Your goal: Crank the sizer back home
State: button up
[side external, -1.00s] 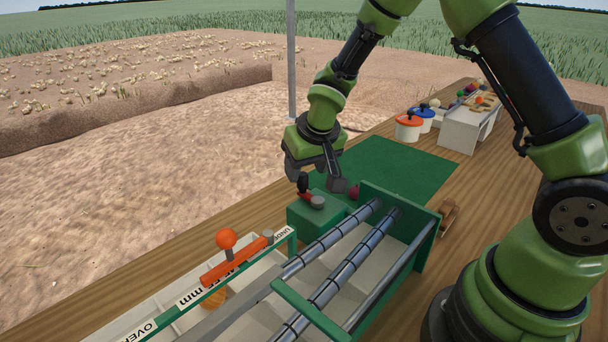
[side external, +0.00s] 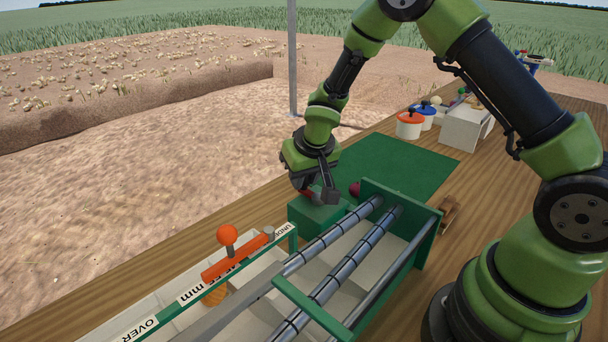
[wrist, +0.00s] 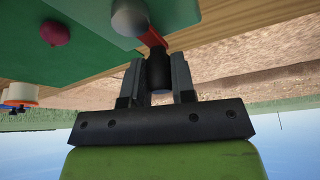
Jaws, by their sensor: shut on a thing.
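The sizer is a green frame (side external: 424,241) with several long metal rollers (side external: 343,225) over pale bins. A green box (side external: 308,230) stands at its far left corner and carries the crank. In the wrist view the crank has a grey hub (wrist: 130,16), a red arm (wrist: 152,37) and a black handle (wrist: 159,72). My gripper (wrist: 157,80) is shut on the black handle, one finger on each side. In the side view my gripper (side external: 318,192) is low over the green box and hides most of the crank.
An orange slider with a ball knob (side external: 227,235) sits on the labelled rail in front. A dark red onion (side external: 354,189) lies behind the box by the green mat (side external: 395,160). Orange-lidded (side external: 409,124) and blue-lidded pots and a white stand are farther back.

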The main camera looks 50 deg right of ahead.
dwell(0.3)
jog(key=shift+s+a, duration=0.15)
jog(key=shift+a, duration=0.55)
jog(key=shift+s+a, duration=0.2)
jog(key=shift+a, duration=0.1)
jog(key=shift+s+a, duration=0.2)
jog(key=shift+a, duration=0.05)
jog(key=shift+s+a, duration=0.45)
jog(key=shift+s, duration=0.15)
